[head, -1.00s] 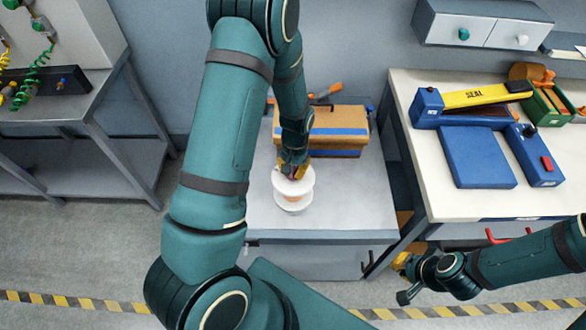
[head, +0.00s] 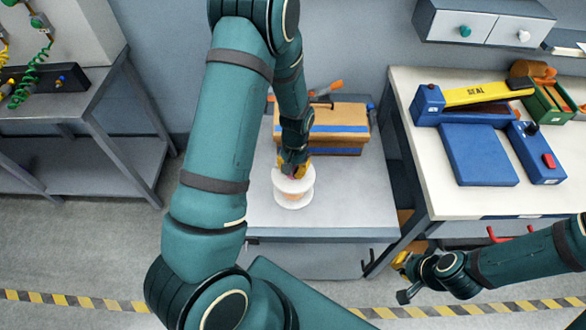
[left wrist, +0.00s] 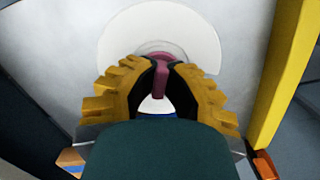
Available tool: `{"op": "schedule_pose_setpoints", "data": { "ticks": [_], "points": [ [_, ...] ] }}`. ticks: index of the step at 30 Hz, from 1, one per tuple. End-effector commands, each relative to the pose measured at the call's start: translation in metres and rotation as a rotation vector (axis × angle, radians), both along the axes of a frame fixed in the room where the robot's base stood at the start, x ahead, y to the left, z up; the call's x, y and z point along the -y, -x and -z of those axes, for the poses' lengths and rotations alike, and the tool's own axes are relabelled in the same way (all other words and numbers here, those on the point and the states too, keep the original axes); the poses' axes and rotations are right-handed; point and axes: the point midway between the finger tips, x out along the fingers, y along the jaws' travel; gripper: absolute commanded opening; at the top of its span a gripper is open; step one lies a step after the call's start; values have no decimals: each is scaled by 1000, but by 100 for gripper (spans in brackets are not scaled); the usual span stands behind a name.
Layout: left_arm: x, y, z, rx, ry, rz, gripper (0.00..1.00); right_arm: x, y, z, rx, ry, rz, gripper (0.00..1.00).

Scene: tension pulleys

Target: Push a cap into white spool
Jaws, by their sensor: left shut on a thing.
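The white spool (head: 294,198) stands upright on the grey cabinet top, with an orange band between its flanges. My left gripper (head: 294,172) is over the spool's upper flange, pointing down. In the left wrist view its yellow fingers (left wrist: 163,85) are shut on a small maroon cap (left wrist: 161,62). The cap is in front of the white round flange (left wrist: 203,38), near its middle. Whether the cap is seated in the spool is hidden. My right gripper (head: 402,279) is at the lower right, away from the spool, and its finger opening is unclear.
A brown box with blue bands (head: 338,130) stands behind the spool, close to my left wrist. A white table (head: 455,200) with a blue sealing machine (head: 478,155) is at the right. The cabinet top (head: 358,205) is clear right of the spool.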

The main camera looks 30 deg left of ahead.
Motion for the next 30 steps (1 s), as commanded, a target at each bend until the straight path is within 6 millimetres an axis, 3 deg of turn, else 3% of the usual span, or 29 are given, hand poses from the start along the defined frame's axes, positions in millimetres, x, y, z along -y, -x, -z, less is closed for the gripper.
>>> {"op": "schedule_pose_setpoints", "data": {
  "ticks": [3,6,7,20,30],
  "points": [
    [0,1,2,-2,0,0,0,0,0,0,0,0,0,0],
    [0,1,1,-2,0,0,41,0,0,0,0,0,0,0],
    [0,1,1,-2,0,0,49,0,0,0,0,0,0,0],
    [0,-2,-9,3,0,1,49,0,0,0,0,0,0,0],
    [-1,-10,-73,5,0,1,49,0,0,0,0,0,0,0]
  ]
}}
